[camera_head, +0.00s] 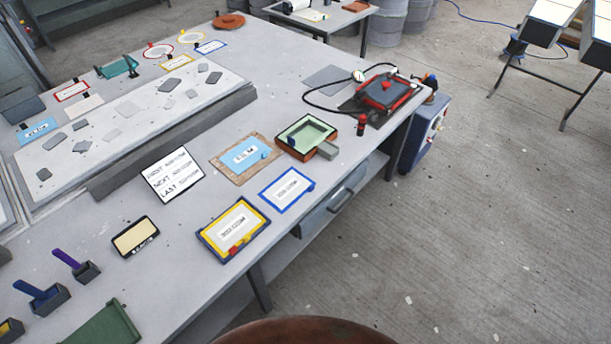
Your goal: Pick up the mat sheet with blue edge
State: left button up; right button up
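A white sheet with a blue edge (287,189) and a printed label lies flat near the table's front right edge. A small blue tab shows at its right side. It lies just right of a yellow-edged sheet (233,227) in a dark blue frame, apart from it. Another small blue-edged card (210,47) lies at the back of the table. Neither of my grippers shows in the view, and nothing covers the nearer blue-edged sheet.
A wooden board with a light blue sheet (245,157), a green-lined mould (306,136) and a red-black device (384,92) with a hose stand behind. A lettered sign (173,175) is at left. The grey table (190,228) is bare between them. Concrete floor lies right.

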aim_at(288, 188)
jog(key=u, duration=0.2)
jog(key=i, duration=0.7)
jog(key=u, duration=0.45)
